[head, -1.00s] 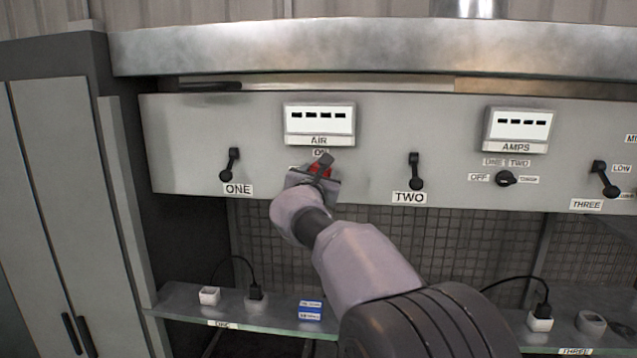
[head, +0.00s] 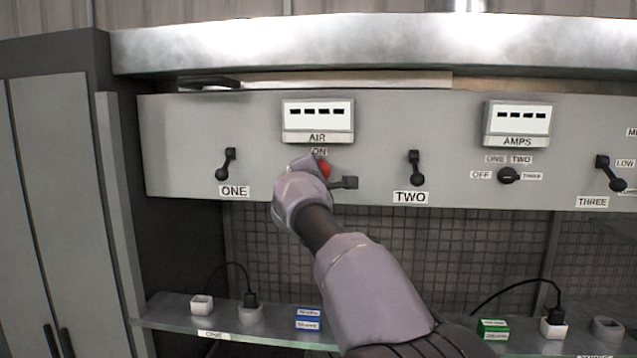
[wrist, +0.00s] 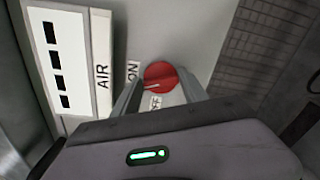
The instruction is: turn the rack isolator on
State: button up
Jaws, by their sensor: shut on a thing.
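Black levers ONE (head: 226,165) and TWO (head: 415,168) flank the knob on the panel. The AMPS meter (head: 516,122) and a black selector (head: 508,176) are to the right. A glass shelf (head: 270,329) with plugs and small boxes runs below.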

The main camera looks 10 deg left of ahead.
jog(key=shift+f+m+b, duration=0.15)
jog(key=shift+m+b, duration=0.95)
jog(key=shift+m, duration=1.1)
jog(key=o, duration=1.4)
jog(key=s+b, duration=0.2)
jog(key=s, duration=0.3)
jog(key=s+b, duration=0.2)
jog(key=s, duration=0.4)
jog(key=s+b, duration=0.3)
jog(key=s, duration=0.3)
jog(key=shift+s+a, duration=0.2)
jog(key=shift+a, duration=0.05)
